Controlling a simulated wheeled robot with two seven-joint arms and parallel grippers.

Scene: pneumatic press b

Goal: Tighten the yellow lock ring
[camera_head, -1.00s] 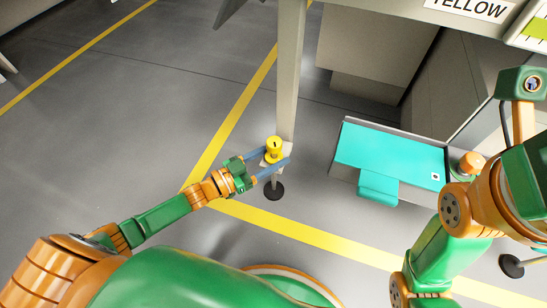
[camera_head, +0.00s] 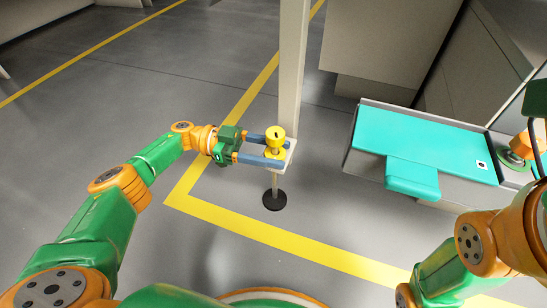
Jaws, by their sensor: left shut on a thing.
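The yellow lock ring (camera_head: 275,134), a yellow cap-like part with a dark mark on top, sits upright over a small pale plate on a thin stand with a round black foot (camera_head: 274,200). My left gripper (camera_head: 276,149) reaches it from the left. Its two blue-grey fingers lie on either side of the yellow part and are shut on it, low down. The fingers hide part of the ring's lower portion. My right arm (camera_head: 470,245) shows at the right edge, but its gripper is not in view.
A pale post (camera_head: 292,70) stands right behind the stand. Yellow floor lines (camera_head: 270,236) cross open grey floor.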

